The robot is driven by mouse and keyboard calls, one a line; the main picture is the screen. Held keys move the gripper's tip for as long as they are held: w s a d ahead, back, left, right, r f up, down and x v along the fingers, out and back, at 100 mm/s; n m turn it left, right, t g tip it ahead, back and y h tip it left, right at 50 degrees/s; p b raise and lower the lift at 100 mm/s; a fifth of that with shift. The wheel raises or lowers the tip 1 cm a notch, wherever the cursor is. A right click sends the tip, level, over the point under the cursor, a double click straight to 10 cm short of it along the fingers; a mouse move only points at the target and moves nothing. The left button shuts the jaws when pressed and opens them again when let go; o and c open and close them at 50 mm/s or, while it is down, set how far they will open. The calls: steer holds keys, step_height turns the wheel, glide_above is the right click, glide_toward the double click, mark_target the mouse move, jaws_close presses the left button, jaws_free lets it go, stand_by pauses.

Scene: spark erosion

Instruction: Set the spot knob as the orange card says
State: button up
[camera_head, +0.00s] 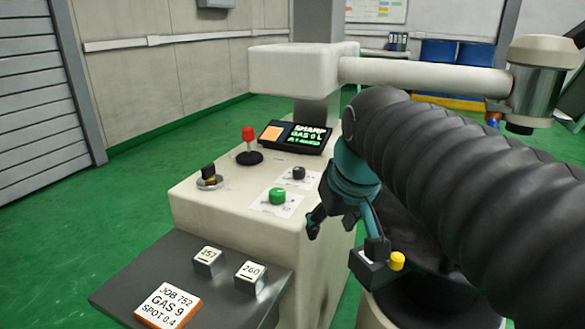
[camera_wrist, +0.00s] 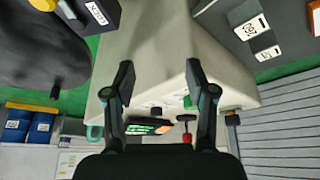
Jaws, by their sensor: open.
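The orange-edged card (camera_head: 168,306) reads "JOB 752, GAS 9, SPOT 0.4" and lies on the grey shelf at the front left. The pale console carries a green knob (camera_head: 277,196) and a black knob (camera_head: 298,173), each on a white dial plate. Another black knob (camera_head: 208,176) sits on a metal ring at the left. Which knob is marked spot cannot be read. A screen (camera_head: 296,136) shows green text including "GAS 0". My gripper (camera_head: 343,236) is open and empty, right of the console top; its spread fingers (camera_wrist: 160,76) also show in the wrist view.
A red-topped lever (camera_head: 248,145) stands beside the screen. Two labelled metal blocks, one (camera_head: 208,261) left and one (camera_head: 249,278) marked 260, sit on the grey shelf (camera_head: 130,290). A pale horizontal beam (camera_head: 420,75) crosses behind the arm. A yellow-knobbed dark box (camera_head: 372,270) is near my gripper.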

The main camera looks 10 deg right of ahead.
mark_target(300, 169)
steer(key=w+d+r+n+y, duration=0.1)
steer(key=w+d+r+n, duration=0.15)
steer(key=w+r, duration=1.2)
steer(key=shift+n+g, duration=0.25)
steer(key=shift+g, duration=0.15)
steer(key=b+x, duration=0.1)
steer(key=x, duration=0.9)
steer(key=w+b+x, duration=0.1)
steer(key=x, duration=0.5)
steer(key=shift+a+r+b, duration=0.15)
steer(key=shift+a+b, duration=0.2)
steer(key=shift+a, duration=0.05)
jaws_close()
